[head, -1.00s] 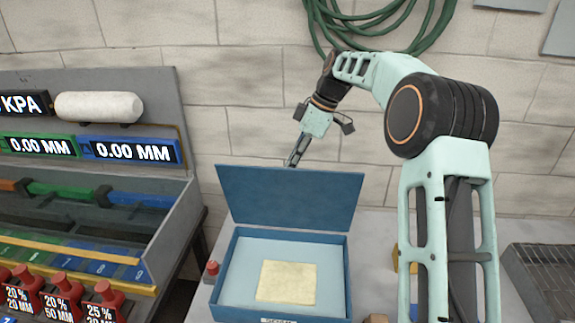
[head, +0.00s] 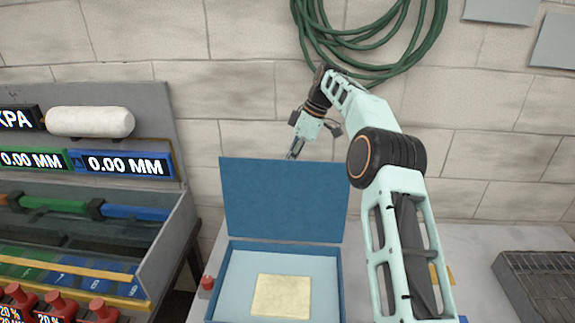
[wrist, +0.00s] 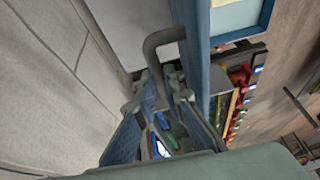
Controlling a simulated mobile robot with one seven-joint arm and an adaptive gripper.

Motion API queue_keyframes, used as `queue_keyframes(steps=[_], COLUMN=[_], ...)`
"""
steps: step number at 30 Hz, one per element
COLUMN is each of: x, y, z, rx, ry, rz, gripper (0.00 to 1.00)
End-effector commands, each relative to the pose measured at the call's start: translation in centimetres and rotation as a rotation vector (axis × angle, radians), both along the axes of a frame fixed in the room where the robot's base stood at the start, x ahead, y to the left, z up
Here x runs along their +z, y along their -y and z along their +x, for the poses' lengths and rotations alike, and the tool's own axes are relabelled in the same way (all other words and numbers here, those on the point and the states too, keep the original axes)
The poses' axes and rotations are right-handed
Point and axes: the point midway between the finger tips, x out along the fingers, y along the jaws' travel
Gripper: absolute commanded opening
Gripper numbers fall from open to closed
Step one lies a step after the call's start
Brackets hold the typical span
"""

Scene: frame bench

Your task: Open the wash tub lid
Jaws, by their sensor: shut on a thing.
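The blue wash tub (head: 334,280) stands on the bench with its lid (head: 284,200) raised at the back edge, roughly upright. The tub's pale inside shows a cream square (head: 282,295). My gripper (head: 293,153) is behind the lid's top edge, its tips partly hidden there in the head view. In the wrist view my gripper (wrist: 168,80) is shut on a grey bent handle (wrist: 160,42) beside the blue lid (wrist: 197,60), seen nearly edge-on.
A rack with gauges (head: 125,164) and red-topped weights (head: 103,306) stands at the left. A small red-topped object (head: 207,283) is beside the tub. A wire tray (head: 540,285) lies at the right. A green hose (head: 375,60) hangs on the wall behind my arm.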

Motion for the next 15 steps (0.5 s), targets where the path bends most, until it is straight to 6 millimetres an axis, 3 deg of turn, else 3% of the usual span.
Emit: queue_keyframes(steps=[1, 15], x=[-1.34, -1.43], y=[0.34, 0.42], z=[-0.12, 0.26], rx=[0.001, -0.002], ry=[-0.017, -0.011], rz=[-0.013, -0.013], gripper=[0.00, 0.00])
